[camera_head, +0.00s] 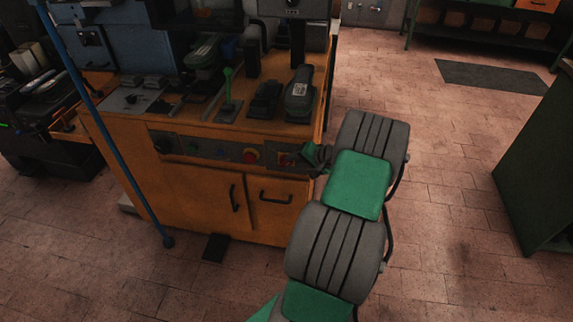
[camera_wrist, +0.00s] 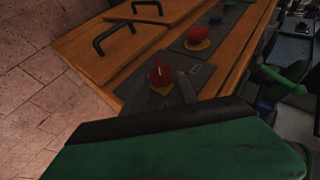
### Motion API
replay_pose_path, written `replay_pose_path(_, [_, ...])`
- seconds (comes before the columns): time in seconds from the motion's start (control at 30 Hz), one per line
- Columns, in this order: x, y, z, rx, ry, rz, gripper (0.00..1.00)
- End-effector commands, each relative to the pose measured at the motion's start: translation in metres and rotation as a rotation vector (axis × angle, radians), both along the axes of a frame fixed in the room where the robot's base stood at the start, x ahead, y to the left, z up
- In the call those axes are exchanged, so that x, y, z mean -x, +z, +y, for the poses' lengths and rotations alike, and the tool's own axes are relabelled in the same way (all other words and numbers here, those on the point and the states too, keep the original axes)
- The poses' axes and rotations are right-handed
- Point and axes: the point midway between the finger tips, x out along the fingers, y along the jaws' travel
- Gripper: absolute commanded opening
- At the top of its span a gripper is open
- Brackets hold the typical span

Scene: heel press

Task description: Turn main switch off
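The main switch is a red rotary handle on a yellow base, on the right end of the cabinet's dark control panel in the head view (camera_head: 285,158). In the wrist view the red handle (camera_wrist: 161,74) sits near the middle, its yellow base partly visible below. My gripper (camera_head: 317,156) is at the panel's right end, close to the switch. In the wrist view my gripper's dark fingers (camera_wrist: 162,90) appear on either side of the handle, apart from each other. Nothing is held. Whether a finger touches the handle cannot be told.
A red mushroom button (camera_head: 251,156) on a yellow base is beside the switch; it also shows in the wrist view (camera_wrist: 198,36). Cabinet door handles (camera_head: 276,197) stick out below. A blue pole (camera_head: 115,130) stands at left. The floor at right is clear up to a green cabinet (camera_head: 545,165).

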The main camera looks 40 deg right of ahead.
Motion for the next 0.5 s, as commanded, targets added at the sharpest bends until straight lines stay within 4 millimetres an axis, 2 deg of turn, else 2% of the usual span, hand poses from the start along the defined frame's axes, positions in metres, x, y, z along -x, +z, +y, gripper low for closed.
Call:
replay_pose_path(0.23, [-0.035, -0.031, 0.006, -0.001, 0.003, 0.003, 0.34])
replay_pose_path(0.5, [-0.044, -0.038, 0.006, 0.002, 0.003, 0.004, 0.34])
